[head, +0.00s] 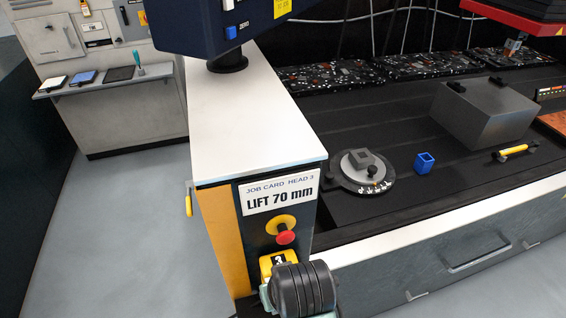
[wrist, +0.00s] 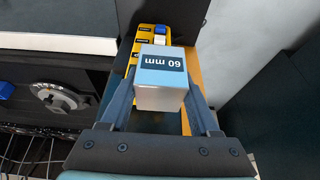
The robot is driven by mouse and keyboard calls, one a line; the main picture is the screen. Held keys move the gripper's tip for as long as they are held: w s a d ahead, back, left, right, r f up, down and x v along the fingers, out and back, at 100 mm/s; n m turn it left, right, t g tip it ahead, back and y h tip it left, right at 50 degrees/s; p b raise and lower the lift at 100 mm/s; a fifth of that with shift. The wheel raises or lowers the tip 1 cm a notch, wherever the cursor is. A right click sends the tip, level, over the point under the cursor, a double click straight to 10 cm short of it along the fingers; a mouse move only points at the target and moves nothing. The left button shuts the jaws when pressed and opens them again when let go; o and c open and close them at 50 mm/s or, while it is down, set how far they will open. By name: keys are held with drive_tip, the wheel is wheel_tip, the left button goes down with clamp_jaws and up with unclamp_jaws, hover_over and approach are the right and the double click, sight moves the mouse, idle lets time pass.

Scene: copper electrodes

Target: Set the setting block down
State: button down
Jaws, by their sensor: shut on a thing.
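My gripper (wrist: 158,104) is shut on a pale setting block (wrist: 161,78) marked "60 mm" on a blue-grey top face, its lettering upside down in the wrist view. The block sits between both fingers. Beyond it in the wrist view is a yellow rack (wrist: 131,62) with dark labels and a blue piece. I cannot tell whether the block touches the rack. In the head view my arm's dark end hides the gripper and block; a yellow part marked "3" (head: 267,263) shows behind it. A job card (head: 279,192) reads "LIFT 70 mm".
A red stop button (head: 286,237) is on the cabinet front above my arm. On the black bench are a round fixture (head: 361,172), a blue square cup (head: 424,163) and a grey box (head: 485,115). Grey floor (head: 130,230) is open at left.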

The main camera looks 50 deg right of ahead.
drive_tip(key=shift+d+r, duration=0.1)
drive_tip(key=shift+d, duration=0.1)
wheel_tip(320, 180, down, 18)
drive_tip(key=shift+r+p, duration=0.25)
drive_tip(key=shift+p, duration=0.15)
drive_tip(key=shift+f, duration=0.1)
drive_tip(key=shift+c, duration=0.6)
unclamp_jaws()
drive_tip(key=shift+s+f, duration=0.1)
drive_tip(key=shift+f, duration=0.05)
